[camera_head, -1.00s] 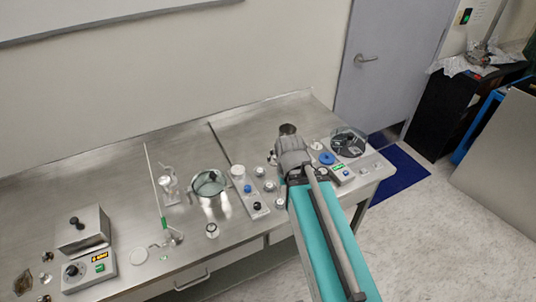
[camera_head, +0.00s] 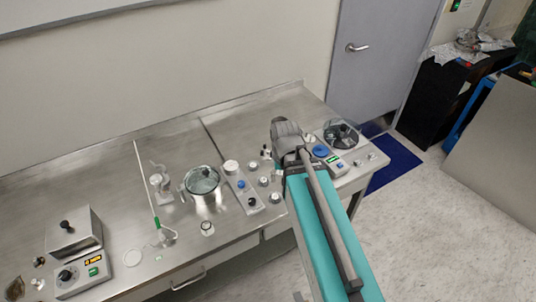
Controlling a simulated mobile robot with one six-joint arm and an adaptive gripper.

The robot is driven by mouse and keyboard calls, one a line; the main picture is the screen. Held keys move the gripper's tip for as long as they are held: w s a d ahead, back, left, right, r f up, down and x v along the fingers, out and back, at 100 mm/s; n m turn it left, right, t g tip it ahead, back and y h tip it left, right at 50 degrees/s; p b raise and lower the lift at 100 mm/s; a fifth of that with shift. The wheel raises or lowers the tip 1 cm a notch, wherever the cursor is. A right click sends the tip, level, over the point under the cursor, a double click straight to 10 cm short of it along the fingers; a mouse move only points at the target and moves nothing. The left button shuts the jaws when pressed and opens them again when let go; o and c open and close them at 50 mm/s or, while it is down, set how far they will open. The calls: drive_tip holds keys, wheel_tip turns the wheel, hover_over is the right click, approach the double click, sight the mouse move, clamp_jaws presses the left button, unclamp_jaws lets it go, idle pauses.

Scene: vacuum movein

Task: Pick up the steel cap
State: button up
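Several small silvery, cap-like pieces stand on the steel bench in front of my arm, one small metal piece (camera_head: 263,181) and another metal piece (camera_head: 277,197) among them. I cannot tell which of these is the steel cap, or whether it is hidden behind my arm. My gripper (camera_head: 286,129) is at the far end of my teal-and-grey arm, over the right part of the bench, beyond these pieces. Its fingers face away and are hidden by the arm, so its opening and anything in it cannot be seen.
A glass vessel (camera_head: 202,181) and a grey strip with knobs (camera_head: 242,188) stand left of my arm. A blue-topped device (camera_head: 321,151) and a round dark rotor-like item (camera_head: 341,134) stand right. A hotplate box (camera_head: 74,234) is far left. The back of the bench is mostly clear.

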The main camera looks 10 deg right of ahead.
drive_tip(key=w+m, duration=1.1)
drive_tip(key=w, duration=0.3)
drive_tip(key=m, duration=1.2)
hover_over(268, 150)
drive_tip(key=shift+a+f, duration=0.1)
drive_tip(key=shift+f, duration=0.05)
wheel_tip(268, 150, down, 8)
drive_tip(key=b, duration=0.8)
drive_tip(key=shift+f+b, duration=0.25)
drive_tip(key=shift+b, duration=0.15)
drive_tip(key=shift+f, duration=0.15)
drive_tip(key=shift+f+b, duration=2.45)
drive_tip(key=shift+b, duration=0.1)
clamp_jaws()
